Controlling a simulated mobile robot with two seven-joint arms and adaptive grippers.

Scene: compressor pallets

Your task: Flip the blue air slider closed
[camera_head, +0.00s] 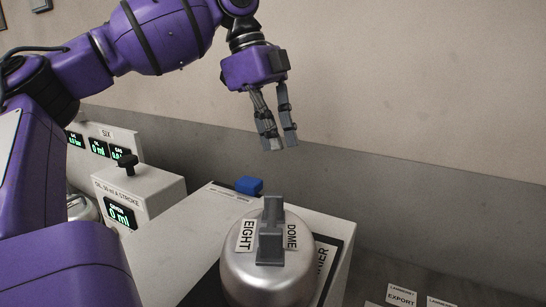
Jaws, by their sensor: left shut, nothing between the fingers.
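The blue air slider (249,185) is a small blue block on the far part of the light grey cabinet top (212,205). The metal dome behind which it sits hides nothing of its top, but its lower part is hard to make out. My left gripper (280,143) hangs in the air above and to the right of the blue slider, fingers pointing down. Its fingers are together with nothing between them, and it is apart from the slider. My right gripper is not in view.
A silver dome (265,275) with a grey handle (271,230), labelled EIGHT and DOME, stands in front of the slider. At left are a white box with a black knob (127,164) and green displays (120,215). Labelled items (401,296) lie low at right. A wall stands behind.

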